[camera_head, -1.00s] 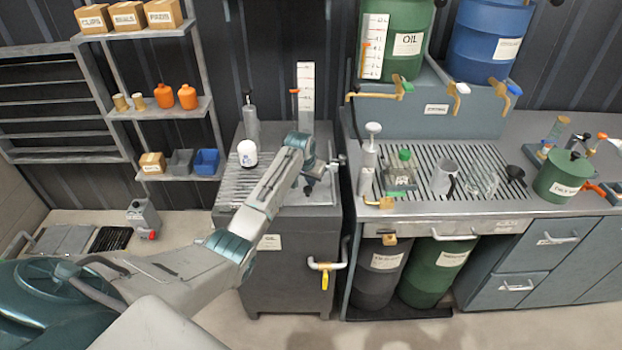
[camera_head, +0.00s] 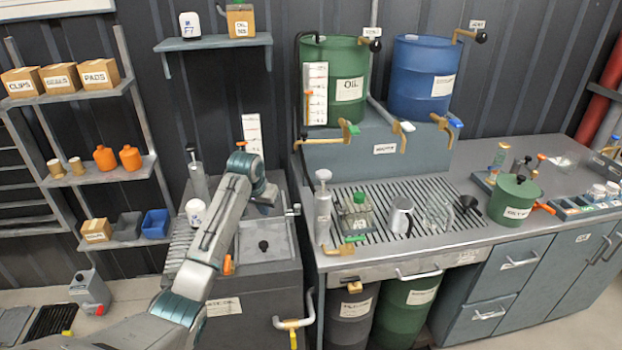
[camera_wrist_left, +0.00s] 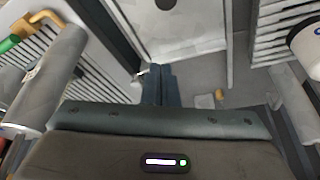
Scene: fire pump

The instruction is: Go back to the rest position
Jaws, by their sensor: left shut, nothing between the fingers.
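My left arm comes in from the lower left. Its gripper (camera_head: 266,196) is over the back part of the dark waste cabinet's top (camera_head: 268,270) in the head view, partly hidden by my wrist. In the left wrist view its two dark fingers (camera_wrist_left: 159,86) are together with nothing between them. They point toward the pale grey cabinet top and look apart from it. My right gripper is in neither view.
A white-capped bottle (camera_head: 196,212) and a grey pump (camera_head: 198,180) stand close left of my wrist. Drums (camera_head: 340,85) stand behind.

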